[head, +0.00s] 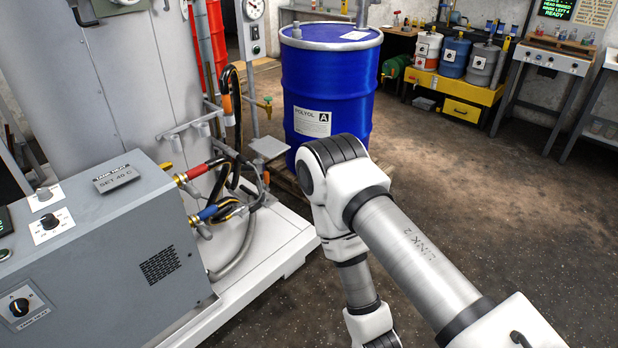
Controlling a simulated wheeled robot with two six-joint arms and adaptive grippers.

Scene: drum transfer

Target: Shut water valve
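No valve is labelled as the water valve in the head view, so I cannot tell which one it is. A small brass-coloured tap (264,105) stands out from a post behind the hoses. A red-sleeved hose fitting (192,173) and a blue-sleeved hose fitting (208,212) with yellow metal ends join the side of the grey control unit (160,255). Whether any valve is open or shut is too small to tell. My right arm comes in from the lower right and bends down past the bottom edge, its gripper out of view. My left arm and gripper are not in view.
A blue drum (330,85) labelled polyol stands behind my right arm. A white platform (265,250) carries the grey unit, hoses and a tall grey tank (100,90). A yellow stand (450,98) with small drums is at the back. The floor at right is clear.

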